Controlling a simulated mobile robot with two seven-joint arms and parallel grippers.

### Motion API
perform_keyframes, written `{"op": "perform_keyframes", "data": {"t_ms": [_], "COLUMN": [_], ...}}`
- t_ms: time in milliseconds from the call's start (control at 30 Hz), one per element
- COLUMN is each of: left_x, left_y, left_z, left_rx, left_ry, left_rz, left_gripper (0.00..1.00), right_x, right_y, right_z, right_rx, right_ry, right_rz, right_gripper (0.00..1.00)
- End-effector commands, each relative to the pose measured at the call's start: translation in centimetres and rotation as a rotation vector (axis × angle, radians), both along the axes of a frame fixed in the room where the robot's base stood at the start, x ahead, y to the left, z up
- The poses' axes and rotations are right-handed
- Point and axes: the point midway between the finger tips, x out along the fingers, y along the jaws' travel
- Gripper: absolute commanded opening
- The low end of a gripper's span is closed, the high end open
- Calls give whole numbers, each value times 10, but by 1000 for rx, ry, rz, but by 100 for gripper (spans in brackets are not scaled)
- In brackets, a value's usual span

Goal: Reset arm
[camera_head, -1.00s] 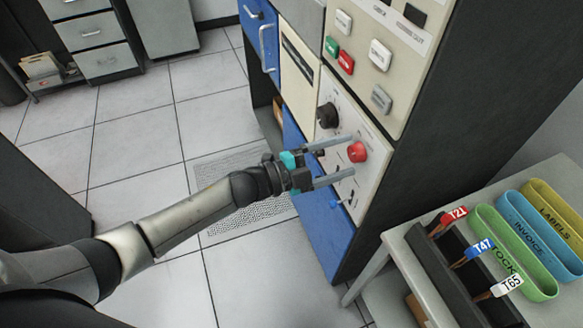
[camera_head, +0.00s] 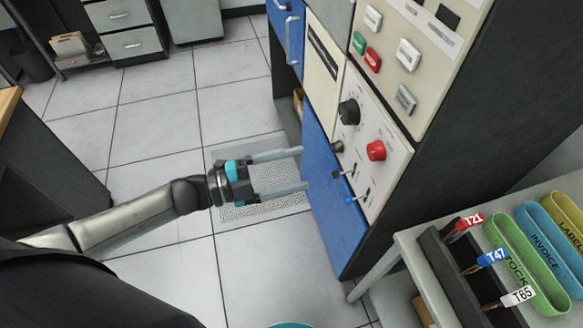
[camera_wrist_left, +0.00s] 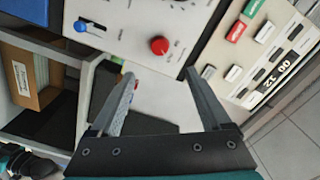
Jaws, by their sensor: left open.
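My left gripper (camera_head: 303,169) is open and empty in the head view, with its two fingers pointing right toward the machine's control panel. It is apart from the panel, over the floor to the left of it. The left wrist view shows its fingers (camera_wrist_left: 165,80) spread, with nothing between them. The red knob (camera_head: 376,150) and black knob (camera_head: 349,112) are on the panel; the red knob also shows in the wrist view (camera_wrist_left: 159,45). My right gripper is not in view.
The machine's blue panel (camera_head: 335,205) is just right of the gripper. A side table (camera_head: 408,238) holds a black rack with labelled tags T21, T47 and T65 and several coloured trays, including a green one (camera_head: 540,285). Tiled floor (camera_head: 160,125) is clear at the left.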

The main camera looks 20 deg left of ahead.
Motion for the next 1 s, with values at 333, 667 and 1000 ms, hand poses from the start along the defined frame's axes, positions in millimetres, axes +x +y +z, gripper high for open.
{"op": "perform_keyframes", "data": {"t_ms": [333,667,1000], "left_x": [0,20,-69], "left_y": [0,35,111], "left_z": [0,-67,-288], "left_rx": [1,-18,-53], "left_ry": [1,194,886], "left_rz": [0,244,892], "left_gripper": [81,81,81], "right_x": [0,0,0], "right_y": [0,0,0], "right_z": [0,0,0], "right_rx": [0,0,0], "right_ry": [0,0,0], "right_rz": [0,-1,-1], "right_gripper": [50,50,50]}}
